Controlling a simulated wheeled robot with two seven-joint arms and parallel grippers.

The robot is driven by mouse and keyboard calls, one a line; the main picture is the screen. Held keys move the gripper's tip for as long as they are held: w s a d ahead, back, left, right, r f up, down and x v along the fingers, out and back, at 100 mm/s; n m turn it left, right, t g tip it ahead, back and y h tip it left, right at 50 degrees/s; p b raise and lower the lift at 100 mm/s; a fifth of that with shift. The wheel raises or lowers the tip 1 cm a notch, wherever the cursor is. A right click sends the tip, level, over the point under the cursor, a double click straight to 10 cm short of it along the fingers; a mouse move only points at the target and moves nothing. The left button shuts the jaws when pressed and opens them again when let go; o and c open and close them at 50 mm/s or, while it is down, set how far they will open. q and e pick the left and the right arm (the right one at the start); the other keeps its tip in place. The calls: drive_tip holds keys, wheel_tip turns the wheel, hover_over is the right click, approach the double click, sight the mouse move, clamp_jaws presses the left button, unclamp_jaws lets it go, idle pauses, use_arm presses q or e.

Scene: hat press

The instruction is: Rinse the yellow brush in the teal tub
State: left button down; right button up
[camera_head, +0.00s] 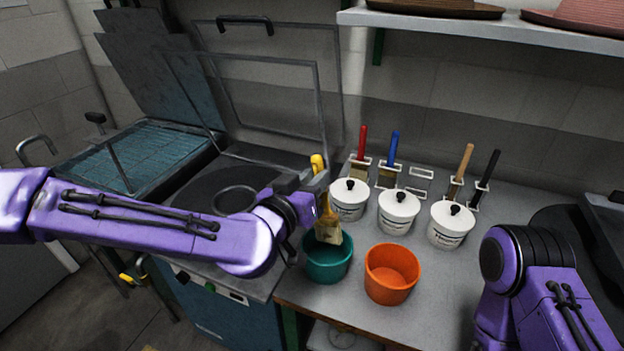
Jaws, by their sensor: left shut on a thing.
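The yellow brush (328,230) is held by my left gripper (318,199), which is shut on it. Its yellow handle points up and its bristles hang down over the teal tub (328,266). The bristle end overlaps the tub's rim in the picture; I cannot tell whether it touches the inside. The teal tub stands at the left front edge of the grey table, beside an orange tub (391,274). My right arm shows at the lower right, but its gripper is out of view.
Three white lidded pots (398,212) stand behind the tubs. Red, blue, tan and black handled brushes stand in wire holders behind them; one holder (419,180) is empty. A shelf (480,23) with hats hangs above. The press (250,175) lies left.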

sight(318, 161)
use_arm(q)
wheel_tip(318, 161, down, 8)
drive_tip(key=b, duration=0.6)
idle(2.3)
wheel_tip(318, 161, up, 11)
drive_tip(key=p, duration=1)
drive_tip(key=shift+r+p, duration=0.15)
drive_tip(key=shift+p, duration=0.25)
drive_tip(key=shift+r, duration=0.15)
idle(1.4)
wheel_tip(318, 161, up, 4)
drive_tip(key=p, duration=0.3)
drive_tip(key=shift+p, duration=0.4)
